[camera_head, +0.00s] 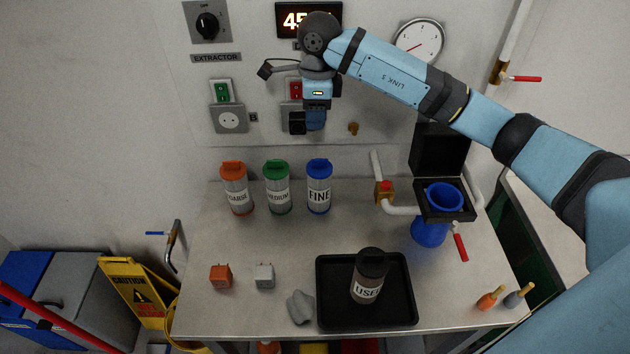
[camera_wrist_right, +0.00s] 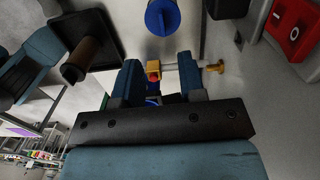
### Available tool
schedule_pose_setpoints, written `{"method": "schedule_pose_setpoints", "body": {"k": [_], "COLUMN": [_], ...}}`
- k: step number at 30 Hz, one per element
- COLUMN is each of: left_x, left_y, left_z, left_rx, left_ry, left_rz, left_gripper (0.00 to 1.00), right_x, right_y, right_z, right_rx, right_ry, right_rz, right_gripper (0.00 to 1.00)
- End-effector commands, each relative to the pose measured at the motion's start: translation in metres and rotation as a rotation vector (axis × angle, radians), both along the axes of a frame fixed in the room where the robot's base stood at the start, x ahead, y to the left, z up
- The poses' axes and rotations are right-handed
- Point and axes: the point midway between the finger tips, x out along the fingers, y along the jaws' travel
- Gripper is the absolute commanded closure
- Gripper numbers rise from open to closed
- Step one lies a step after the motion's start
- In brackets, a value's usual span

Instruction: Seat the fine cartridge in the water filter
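The fine cartridge (camera_head: 319,188), grey with a blue cap and a FINE label, stands upright at the back of the bench. Its blue cap also shows in the right wrist view (camera_wrist_right: 163,17). The water filter's blue housing (camera_head: 430,233) is at the right, with an open blue mouth in a black frame and a raised black lid (camera_head: 439,150). No cartridge shows in the mouth. My right gripper (camera_head: 308,124) is above and behind the fine cartridge, near the wall panel. Its fingers (camera_wrist_right: 160,82) are apart with nothing held. My left gripper is out of view.
Coarse (camera_head: 237,190) and medium (camera_head: 277,190) cartridges stand left of the fine one. A used cartridge (camera_head: 368,278) stands in the black tray (camera_head: 333,319). Two plugs and a grey cloth (camera_head: 300,307) occupy the front left.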

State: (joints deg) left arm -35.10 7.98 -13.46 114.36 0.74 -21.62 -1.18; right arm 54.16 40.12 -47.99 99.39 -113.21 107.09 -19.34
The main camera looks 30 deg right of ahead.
Motion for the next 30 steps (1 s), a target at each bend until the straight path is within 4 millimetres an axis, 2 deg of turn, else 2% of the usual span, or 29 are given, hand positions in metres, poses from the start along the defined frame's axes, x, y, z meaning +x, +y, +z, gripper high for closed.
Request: {"method": "schedule_pose_setpoints", "body": {"k": [4, 13, 22, 30], "left_x": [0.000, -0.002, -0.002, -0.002], "left_y": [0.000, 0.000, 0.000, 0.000], "left_z": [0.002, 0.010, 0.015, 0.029], "left_rx": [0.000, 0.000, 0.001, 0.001], "left_ry": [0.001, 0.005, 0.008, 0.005], "left_rz": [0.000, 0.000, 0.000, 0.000], "left_gripper": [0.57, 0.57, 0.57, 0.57], "right_x": [0.001, 0.000, -0.002, -0.006], "right_y": [-0.012, -0.011, -0.010, -0.010], "right_z": [-0.008, -0.065, -0.089, -0.127], "right_rx": [-0.055, -0.052, -0.049, -0.049], "right_ry": [0.010, 0.011, 0.011, 0.009], "right_rz": [-0.011, -0.011, -0.010, -0.011], "right_gripper": [0.63, 0.63, 0.63, 0.63]}}
